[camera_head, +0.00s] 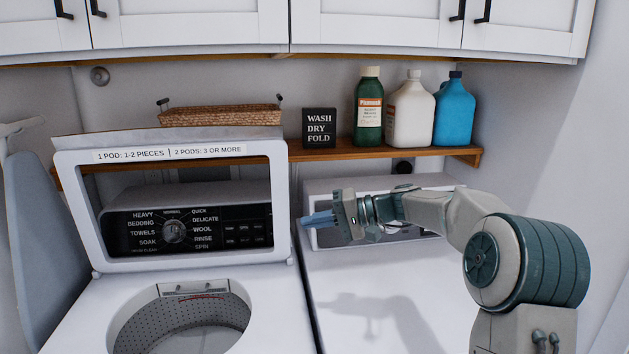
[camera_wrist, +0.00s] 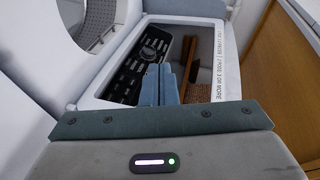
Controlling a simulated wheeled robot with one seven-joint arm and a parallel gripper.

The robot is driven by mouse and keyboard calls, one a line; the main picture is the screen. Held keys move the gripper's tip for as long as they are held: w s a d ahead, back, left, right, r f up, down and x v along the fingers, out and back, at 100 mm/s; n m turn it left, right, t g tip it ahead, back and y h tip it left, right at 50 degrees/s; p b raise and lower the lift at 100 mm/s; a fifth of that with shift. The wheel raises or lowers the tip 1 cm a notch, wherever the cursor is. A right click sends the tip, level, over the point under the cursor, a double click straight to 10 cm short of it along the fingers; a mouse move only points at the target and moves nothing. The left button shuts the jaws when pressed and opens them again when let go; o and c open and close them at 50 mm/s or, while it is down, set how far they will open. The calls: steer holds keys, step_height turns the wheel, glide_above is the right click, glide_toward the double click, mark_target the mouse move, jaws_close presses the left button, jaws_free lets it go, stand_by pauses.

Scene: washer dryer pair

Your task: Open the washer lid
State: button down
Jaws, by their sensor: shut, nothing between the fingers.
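The washer lid (camera_head: 86,215) stands raised at the back of the washer in the head view, a white frame with a window and a label strip along its top. Through the window shows the washer's control panel (camera_head: 186,230). The open drum (camera_head: 185,318) is visible below. My gripper (camera_head: 306,221) is shut and empty, pointing left just right of the lid's right edge; whether it touches the lid is not clear. In the wrist view, my shut fingers (camera_wrist: 159,84) overlap the lid's window, and the lid's labelled rim (camera_wrist: 228,62) lies beyond them.
The white dryer (camera_head: 390,300) stands on the right under my arm. A wooden shelf (camera_head: 390,153) behind carries a wicker basket (camera_head: 220,116), a black sign (camera_head: 319,128) and several bottles (camera_head: 408,115). White cabinets (camera_head: 375,25) hang above. An ironing board (camera_head: 40,240) leans at left.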

steer(key=s+f+h, duration=0.2)
steer(key=s+h, duration=0.1)
steer(key=s, duration=0.3)
steer(key=s+d+f+h, duration=0.1)
steer(key=s+f+h, duration=0.2)
steer(key=s, duration=0.4)
steer(key=shift+s+d+f+h, duration=0.15)
steer(key=shift+f+h, duration=0.15)
steer(key=shift+h, duration=0.1)
steer(key=c, duration=2.1)
jaws_free()
steer(key=s+d+f+h, duration=0.2)
steer(key=s+d, duration=0.2)
steer(key=s, duration=0.2)
steer(key=s+d+f+t+h, duration=0.1)
steer(key=s+d+f+h, duration=0.1)
steer(key=s+d, duration=0.3)
steer(key=s+d+f+h, duration=0.3)
steer(key=s+d+h, duration=0.1)
steer(key=s, duration=0.5)
steer(key=shift+s+d+f+m, duration=0.1)
steer(key=shift+s+d+m, duration=0.15)
steer(key=shift+m, duration=0.15)
steer(key=o, duration=0.7)
steer(key=shift+s+d+f, duration=0.15)
steer(key=shift+o, duration=0.2)
